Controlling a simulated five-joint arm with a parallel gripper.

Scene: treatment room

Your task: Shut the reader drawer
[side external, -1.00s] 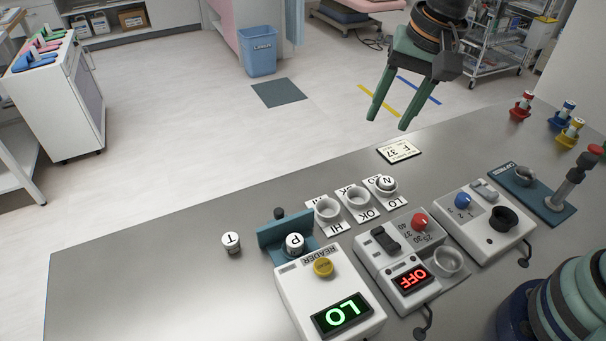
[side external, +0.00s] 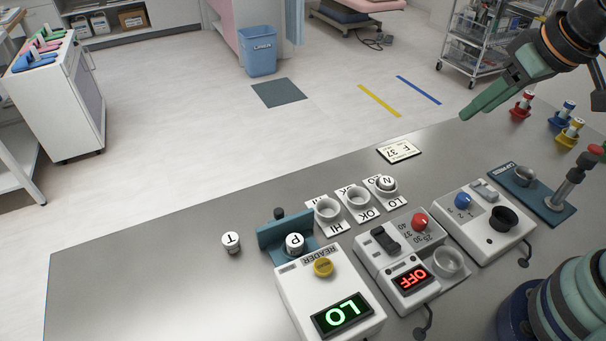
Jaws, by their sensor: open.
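The reader (side external: 333,296) is a white box with a yellow button (side external: 323,267) and a green display showing "LO". Its teal drawer (side external: 270,238) sticks out from the box's far side, with a dark knob on its front plate. A white-topped vial marked "P" (side external: 295,242) stands in the drawer. My gripper (side external: 474,113) is in the air at the upper right, well away from the drawer. It is open and empty; its fingers overlap in this view.
A vial marked "T" (side external: 231,242) stands left of the drawer. Cups on HI, OK and LO cards (side external: 358,198) stand to its right, one holding a vial marked "N". A white device reading "OFF" (side external: 411,278) sits right of the reader. The table's left part is bare.

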